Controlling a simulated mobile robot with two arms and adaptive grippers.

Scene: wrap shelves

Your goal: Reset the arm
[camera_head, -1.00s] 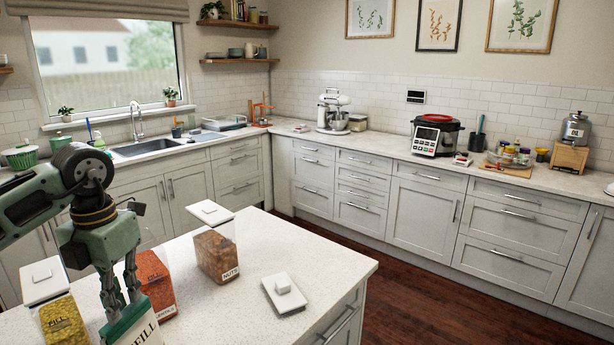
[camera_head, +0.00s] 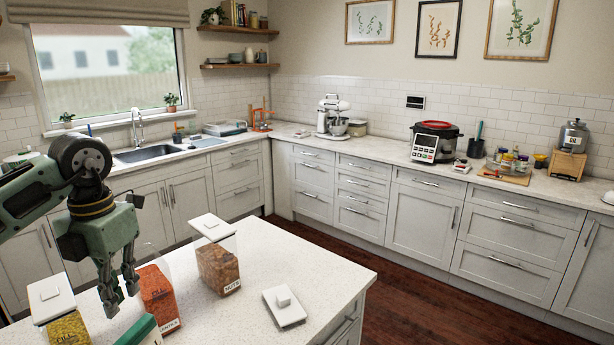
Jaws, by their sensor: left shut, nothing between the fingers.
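My left gripper (camera_head: 119,289) hangs with its fingers down over the left part of the island counter, shut and empty. Its fingers are just left of a clear container of orange lentils (camera_head: 158,299). My right gripper is not in view.
On the island (camera_head: 262,246) are a nuts container (camera_head: 217,266), a white lid (camera_head: 284,306) lying loose, and a yellow-filled container (camera_head: 68,330) at the left. A back counter holds a mixer (camera_head: 333,117) and a cooker (camera_head: 434,141).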

